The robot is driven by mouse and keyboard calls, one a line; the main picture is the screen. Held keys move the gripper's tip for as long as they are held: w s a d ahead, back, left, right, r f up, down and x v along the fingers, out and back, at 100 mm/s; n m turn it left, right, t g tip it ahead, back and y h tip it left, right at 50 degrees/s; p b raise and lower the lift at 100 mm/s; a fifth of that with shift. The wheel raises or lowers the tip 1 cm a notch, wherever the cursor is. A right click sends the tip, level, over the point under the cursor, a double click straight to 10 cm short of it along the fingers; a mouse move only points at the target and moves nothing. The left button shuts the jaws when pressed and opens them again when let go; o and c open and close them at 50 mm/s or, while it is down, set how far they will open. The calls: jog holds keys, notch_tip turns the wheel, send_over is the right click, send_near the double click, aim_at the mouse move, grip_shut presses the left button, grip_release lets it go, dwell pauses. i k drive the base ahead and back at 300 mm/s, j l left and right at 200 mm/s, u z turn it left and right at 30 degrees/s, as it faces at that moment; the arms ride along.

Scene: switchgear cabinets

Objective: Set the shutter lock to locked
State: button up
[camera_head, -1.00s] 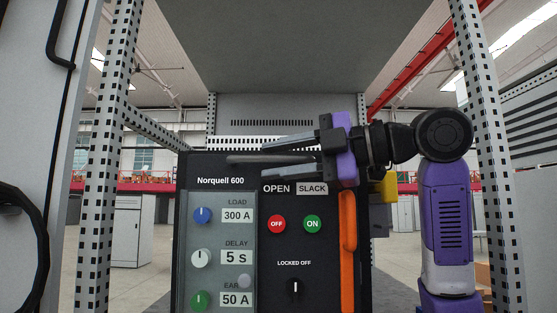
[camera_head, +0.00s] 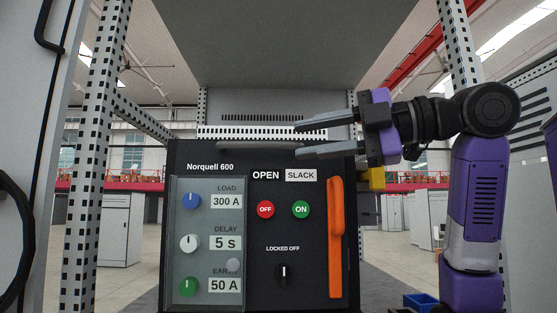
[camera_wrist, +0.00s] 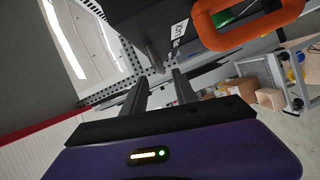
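The black Norquell 600 breaker unit (camera_head: 250,230) stands in the cabinet frame. No label reading "shutter lock" shows. A black rotary knob (camera_head: 284,273) under the words "LOCKED OFF" is on its lower front, with its white mark pointing up. The indicators read "OPEN" and "SLACK". My gripper (camera_head: 298,139) is open and empty, its fingers pointing left near the unit's top edge, well above the knob. In the wrist view my gripper (camera_wrist: 155,95) also shows its two fingers apart with nothing between them.
An orange handle (camera_head: 336,235) runs up the unit's right front and shows close in the wrist view (camera_wrist: 250,38). A yellow part (camera_head: 376,179) sticks out at the unit's right side. Perforated posts (camera_head: 85,200) flank the opening. A cart (camera_wrist: 285,80) stands beyond.

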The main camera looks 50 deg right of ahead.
aim_at(375, 176)
jog(key=k, duration=1)
